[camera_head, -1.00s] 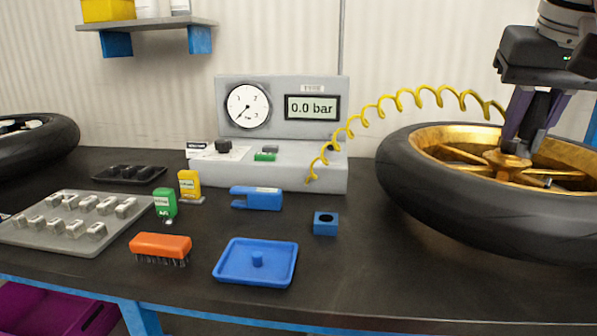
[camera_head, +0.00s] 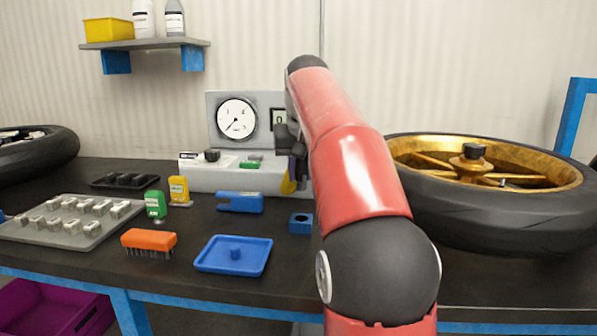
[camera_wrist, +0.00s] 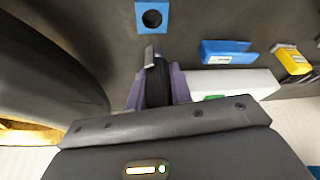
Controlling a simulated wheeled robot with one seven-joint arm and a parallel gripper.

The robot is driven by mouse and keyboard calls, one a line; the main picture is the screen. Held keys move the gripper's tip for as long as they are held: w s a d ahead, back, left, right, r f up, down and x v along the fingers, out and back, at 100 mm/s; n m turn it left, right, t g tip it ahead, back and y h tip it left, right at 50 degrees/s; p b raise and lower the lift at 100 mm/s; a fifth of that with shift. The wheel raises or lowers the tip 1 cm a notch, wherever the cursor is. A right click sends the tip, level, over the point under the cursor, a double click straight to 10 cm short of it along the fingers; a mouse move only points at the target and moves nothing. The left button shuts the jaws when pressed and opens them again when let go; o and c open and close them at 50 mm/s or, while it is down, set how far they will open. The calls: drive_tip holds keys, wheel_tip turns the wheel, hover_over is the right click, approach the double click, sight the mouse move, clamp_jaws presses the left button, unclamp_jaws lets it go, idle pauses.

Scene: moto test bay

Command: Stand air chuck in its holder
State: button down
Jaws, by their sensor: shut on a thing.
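My gripper (camera_wrist: 156,84) is shut on the air chuck (camera_wrist: 157,82), a dark body with a metal tip, in the wrist view. The tip points toward the blue square block with a round hole (camera_wrist: 152,4), which I take as the holder, and is apart from it. In the head view the block (camera_head: 300,223) stands empty on the bench. There my gripper (camera_head: 298,172) is in front of the gauge box, behind and above the block, mostly hidden by my red arm. The chuck cannot be made out there.
The gauge box (camera_head: 222,180) stands behind the block. A blue cradle (camera_head: 240,203) and a blue tray with a peg (camera_head: 215,262) are to the left. The gold-rimmed wheel (camera_head: 470,215) lies at right. Bare bench surrounds the block.

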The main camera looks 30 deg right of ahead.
drive_tip(key=b, duration=0.6)
hover_over(300, 214)
drive_tip(key=shift+s+a+f, duration=0.1)
drive_tip(key=shift+s+f, duration=0.15)
drive_tip(key=shift+f, duration=1.15)
drive_tip(key=shift+s+a+f, duration=0.1)
drive_tip(key=shift+s+f, duration=0.1)
drive_tip(key=shift+f, duration=1.7)
drive_tip(key=shift+f, duration=0.95)
idle(0.7)
drive_tip(key=c, duration=1.2)
unclamp_jaws()
drive_tip(key=shift+s+d, duration=0.1)
drive_tip(key=shift+o, duration=0.2)
drive_tip(key=shift+a, duration=0.3)
drive_tip(key=shift+o, duration=0.4)
drive_tip(key=shift+d, duration=0.1)
drive_tip(key=o, duration=0.4)
drive_tip(key=shift+c, duration=0.2)
